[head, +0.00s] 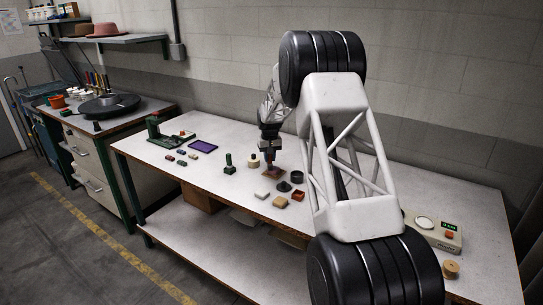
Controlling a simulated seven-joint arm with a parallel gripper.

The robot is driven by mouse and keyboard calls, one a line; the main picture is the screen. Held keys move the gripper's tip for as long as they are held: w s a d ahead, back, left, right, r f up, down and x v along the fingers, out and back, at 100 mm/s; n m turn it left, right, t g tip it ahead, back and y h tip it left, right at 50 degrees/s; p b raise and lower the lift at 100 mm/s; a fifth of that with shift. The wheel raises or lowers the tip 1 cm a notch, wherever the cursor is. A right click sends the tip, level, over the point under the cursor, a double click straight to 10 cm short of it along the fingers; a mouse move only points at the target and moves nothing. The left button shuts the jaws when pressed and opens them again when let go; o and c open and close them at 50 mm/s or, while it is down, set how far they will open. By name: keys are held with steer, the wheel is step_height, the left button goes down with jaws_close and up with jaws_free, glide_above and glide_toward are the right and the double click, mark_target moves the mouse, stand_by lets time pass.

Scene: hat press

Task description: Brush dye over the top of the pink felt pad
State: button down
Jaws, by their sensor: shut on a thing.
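My gripper (270,153) points down over the middle of the table. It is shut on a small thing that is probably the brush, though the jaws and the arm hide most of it. Right under it lies a flat square pad (274,175), brownish pink, which I take to be the felt pad. I cannot tell whether the held tool touches the pad's top. No dye is clearly seen on it. A small dark round pot (297,177) and a reddish-orange square container (298,195) stand just to the right; their contents are too small to tell.
A cream knob-like piece (254,161) and a dark green stamp-like piece (229,164) stand left of the pad. Pale blocks (262,195) lie in front. A purple tray (202,146) and green press (159,131) are further left. A cream device (434,231) stands at right.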

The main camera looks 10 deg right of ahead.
steer(key=shift+w+d, duration=1.2)
steer(key=shift+d, duration=0.05)
steer(key=shift+s+d+r, duration=0.1)
steer(key=shift+s+d, duration=0.15)
steer(key=shift+s, duration=0.1)
steer(key=shift+s+d, duration=0.5)
steer(key=shift+d, duration=0.05)
steer(key=shift+s+a, duration=0.2)
steer(key=shift+a, duration=0.25)
steer(key=shift+s+a, duration=0.8)
steer(key=shift+s, duration=0.1)
steer(key=shift+w+d, duration=1.2)
step_height(320, 180, up, 8)
